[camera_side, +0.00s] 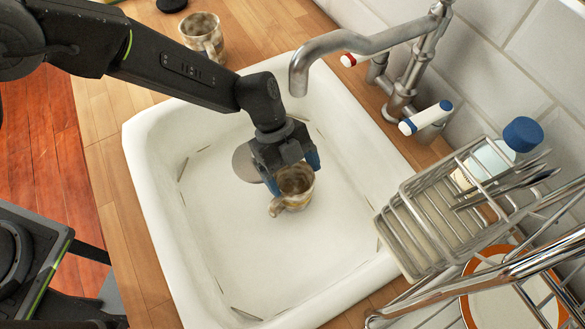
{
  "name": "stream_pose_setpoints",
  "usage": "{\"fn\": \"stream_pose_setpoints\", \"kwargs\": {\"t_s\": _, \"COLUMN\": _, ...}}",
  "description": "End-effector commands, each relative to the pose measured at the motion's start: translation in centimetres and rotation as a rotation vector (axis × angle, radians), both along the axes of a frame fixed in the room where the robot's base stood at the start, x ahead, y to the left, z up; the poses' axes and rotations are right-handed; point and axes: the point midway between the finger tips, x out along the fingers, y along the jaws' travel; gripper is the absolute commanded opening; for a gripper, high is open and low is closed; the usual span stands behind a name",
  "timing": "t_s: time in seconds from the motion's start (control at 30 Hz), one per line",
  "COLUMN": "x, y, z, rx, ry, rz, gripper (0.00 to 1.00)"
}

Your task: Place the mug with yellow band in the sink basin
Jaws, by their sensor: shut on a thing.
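The mug in my gripper (292,200) is cream with brown mottling and a yellowish band low on its side. Its handle points to the lower left. My gripper (293,170) reaches down into the white sink basin (245,255) and is shut on this mug near its rim, with blue fingertips at its sides. The mug looks roughly upright over the basin floor. I cannot tell whether its base touches the floor. The fingers hide part of its far side.
A similar mottled mug (203,37) stands on the wooden counter behind the sink. The faucet (350,42) arches over the basin's back right. A wire rack (440,215) with a blue-capped bottle (490,160) stands at right. The basin's front is clear.

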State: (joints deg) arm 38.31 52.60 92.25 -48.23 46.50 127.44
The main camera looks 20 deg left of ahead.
Motion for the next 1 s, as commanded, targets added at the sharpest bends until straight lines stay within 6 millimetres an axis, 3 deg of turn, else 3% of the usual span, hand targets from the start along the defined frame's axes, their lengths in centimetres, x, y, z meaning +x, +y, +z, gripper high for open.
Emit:
{"fn": "stream_pose_setpoints", "kwargs": {"t_s": 0.07, "x": 0.0, "y": 0.0, "z": -0.2, "rx": -0.001, "ry": 0.0, "rz": 0.001, "gripper": 0.38}}
{"fn": "stream_pose_setpoints", "kwargs": {"t_s": 0.1, "x": 0.0, "y": 0.0, "z": -0.2, "rx": 0.0, "ry": 0.0, "rz": 0.0, "gripper": 0.89}}
{"fn": "stream_pose_setpoints", "kwargs": {"t_s": 0.2, "x": 0.0, "y": 0.0, "z": -0.2, "rx": 0.0, "ry": 0.0, "rz": 0.0, "gripper": 0.99}}
{"fn": "stream_pose_setpoints", "kwargs": {"t_s": 0.57, "x": 0.2, "y": 0.2, "z": 0.6, "rx": -0.001, "ry": -0.001, "rz": 0.001, "gripper": 1.0}}
{"fn": "stream_pose_setpoints", "kwargs": {"t_s": 1.0, "x": 3.1, "y": 3.9, "z": 7.8, "rx": -0.001, "ry": -0.003, "rz": 0.002, "gripper": 1.0}}
